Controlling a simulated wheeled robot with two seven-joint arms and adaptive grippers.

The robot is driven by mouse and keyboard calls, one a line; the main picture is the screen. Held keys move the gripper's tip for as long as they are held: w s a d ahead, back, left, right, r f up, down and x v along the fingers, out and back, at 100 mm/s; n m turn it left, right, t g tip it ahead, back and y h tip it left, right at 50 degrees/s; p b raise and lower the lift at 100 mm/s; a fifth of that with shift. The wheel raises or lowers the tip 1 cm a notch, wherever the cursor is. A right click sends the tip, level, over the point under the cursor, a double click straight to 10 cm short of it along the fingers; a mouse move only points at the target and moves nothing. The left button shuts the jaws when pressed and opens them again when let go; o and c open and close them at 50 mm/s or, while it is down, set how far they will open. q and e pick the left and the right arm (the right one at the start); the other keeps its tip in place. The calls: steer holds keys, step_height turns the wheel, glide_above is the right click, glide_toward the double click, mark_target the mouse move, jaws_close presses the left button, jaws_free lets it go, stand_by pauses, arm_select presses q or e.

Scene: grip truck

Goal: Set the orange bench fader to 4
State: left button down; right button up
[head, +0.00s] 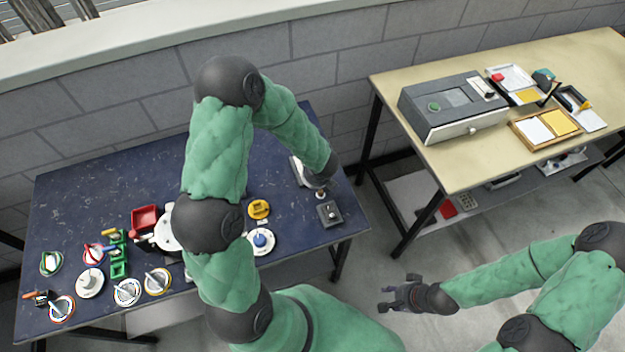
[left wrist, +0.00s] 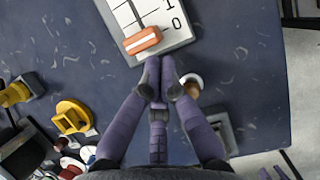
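The orange bench fader (left wrist: 142,40) is a small orange block on a white scale plate (left wrist: 172,38) at the top of the left wrist view. It sits by the 0 mark, with 1 further up the plate. The plate's edge shows in the head view (head: 297,172), partly behind my left arm. My left gripper (left wrist: 159,64) has its fingertips together, just below the orange block, with nothing seen between them. I cannot tell whether they touch it. My right gripper (head: 392,292) is empty, fingers apart, over the floor right of the blue table.
A grey switch box (head: 329,213) stands close to the fader. A yellow part (head: 259,209) and a blue-knobbed dial (head: 262,241) lie left of it. Several dials and a red bin (head: 146,218) fill the table's left side. A beige table (head: 540,75) stands at the right.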

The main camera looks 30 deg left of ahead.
arm_select(q)
steer(key=w+a+p, duration=0.1)
steer(key=w+a, duration=0.1)
steer(key=a, duration=0.1)
steer(key=w+a+p, duration=0.1)
steer(key=w+a, duration=0.2)
steer(key=shift+w+r+p, duration=0.1)
steer(key=shift+p, duration=0.25)
steer(key=shift+w+a, duration=0.25)
steer(key=shift+a, duration=0.05)
arm_select(e)
step_height(320, 180, up, 3)
steer(key=shift+f, duration=0.1)
